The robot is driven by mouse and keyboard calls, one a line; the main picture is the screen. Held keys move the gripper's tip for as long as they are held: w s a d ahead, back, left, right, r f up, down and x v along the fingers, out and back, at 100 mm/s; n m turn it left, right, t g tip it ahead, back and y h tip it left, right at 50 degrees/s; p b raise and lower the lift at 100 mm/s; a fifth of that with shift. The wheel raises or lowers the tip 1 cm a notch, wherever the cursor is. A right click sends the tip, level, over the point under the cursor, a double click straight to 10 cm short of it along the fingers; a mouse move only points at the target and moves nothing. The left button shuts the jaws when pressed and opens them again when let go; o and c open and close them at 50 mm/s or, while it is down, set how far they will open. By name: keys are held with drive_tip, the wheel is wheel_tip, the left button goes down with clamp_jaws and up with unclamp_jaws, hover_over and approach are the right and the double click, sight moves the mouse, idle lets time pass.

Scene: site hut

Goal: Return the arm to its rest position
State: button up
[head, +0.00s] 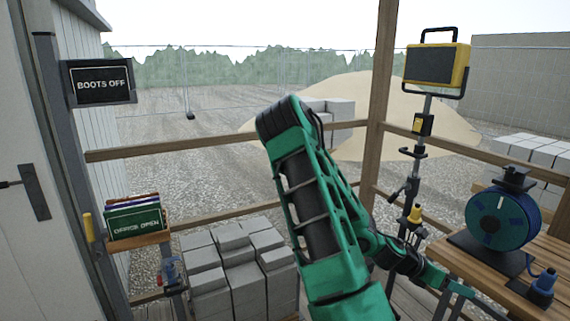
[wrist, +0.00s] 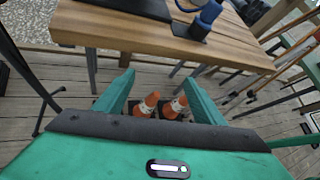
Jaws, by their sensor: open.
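My green arm rises in the middle of the head view, bends at a high elbow and comes down toward the right. My gripper (head: 455,295) is low at the right, beside the wooden table (head: 459,258). In the wrist view my gripper (wrist: 159,78) shows two green fingers spread apart with nothing between them. The table edge (wrist: 150,37) lies just beyond the fingertips. Two orange and white cones (wrist: 146,105) (wrist: 176,107) stand on the plank floor below, seen between the fingers. I cannot tell their exact distance from the fingers.
A blue cable reel (head: 500,218) and a blue plug-like item (head: 543,284) are on the table. A yellow work light (head: 437,64) stands on a tripod close behind my forearm. Grey blocks (head: 215,283) are stacked left of my arm. Wooden rails (head: 190,149) and a post (head: 379,90) enclose the deck.

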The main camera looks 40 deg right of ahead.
drive_tip(key=w+a+r+m+t+y, duration=0.1)
drive_tip(key=w+a+m+t+y, duration=0.15)
drive_tip(key=w+a+m, duration=0.55)
drive_tip(key=w+a+r+m+t+y, duration=0.15)
drive_tip(key=w+a+m+y, duration=0.3)
drive_tip(key=a, duration=0.55)
drive_tip(key=a+r+m+t+y, duration=0.1)
drive_tip(key=a+r+m, duration=0.3)
drive_tip(key=a+r, duration=0.2)
drive_tip(key=a+r+m+t+y, duration=0.2)
drive_tip(key=a+r+m, duration=0.2)
drive_tip(key=a, duration=0.6)
drive_tip(key=shift+w+a+r, duration=0.15)
drive_tip(key=shift+a+r, duration=0.15)
drive_tip(key=shift+r, duration=0.65)
